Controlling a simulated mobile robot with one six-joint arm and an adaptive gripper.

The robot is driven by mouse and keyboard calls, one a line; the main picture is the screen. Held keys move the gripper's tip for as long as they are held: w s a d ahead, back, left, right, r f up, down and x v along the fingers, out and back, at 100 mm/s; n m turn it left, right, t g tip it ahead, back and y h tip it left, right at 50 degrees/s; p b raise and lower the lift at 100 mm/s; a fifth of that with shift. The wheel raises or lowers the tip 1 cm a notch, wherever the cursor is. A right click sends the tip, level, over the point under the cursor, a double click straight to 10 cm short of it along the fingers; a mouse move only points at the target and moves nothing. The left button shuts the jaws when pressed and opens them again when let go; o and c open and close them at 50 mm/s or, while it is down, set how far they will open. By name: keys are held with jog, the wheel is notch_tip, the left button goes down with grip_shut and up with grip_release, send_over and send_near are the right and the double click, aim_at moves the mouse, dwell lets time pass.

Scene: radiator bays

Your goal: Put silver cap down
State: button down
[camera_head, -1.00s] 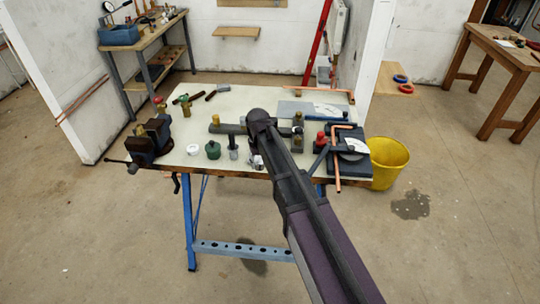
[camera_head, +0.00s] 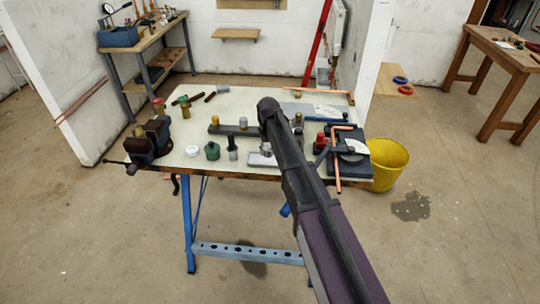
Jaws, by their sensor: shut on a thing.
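A small silver piece (camera_head: 266,149) shows just left of my arm, over a pale grey tray or plate (camera_head: 257,160) near the bench's front edge. It may be the silver cap, but it is too small to tell. I cannot tell whether it rests on the plate or is held above it. My dark arm reaches in from the lower right and its bend stands over the middle of the bench. My gripper is hidden behind the arm, and so is whatever it holds.
The pale bench (camera_head: 205,113) carries a vise (camera_head: 150,138), a white round piece (camera_head: 193,151), a green pot (camera_head: 212,151) and a grey upright fitting (camera_head: 232,148). A dark device with copper pipe (camera_head: 345,160) stands at the right. A yellow bucket (camera_head: 388,163) is beside the bench.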

aim_at(270, 160)
jog(key=shift+w+d, duration=0.1)
jog(key=shift+w, duration=0.25)
jog(key=shift+w+d+f+b, duration=0.1)
jog(key=shift+w+f+b, duration=0.15)
jog(key=shift+f+b, duration=1.55)
jog(key=shift+f, duration=0.05)
jog(key=shift+f, duration=0.2)
jog(key=shift+c, duration=1)
grip_release()
jog(key=shift+r, duration=0.1)
jog(key=shift+r, duration=0.1)
notch_tip(270, 160, up, 12)
jog(key=p, duration=1.2)
jog(key=shift+s+d, duration=0.1)
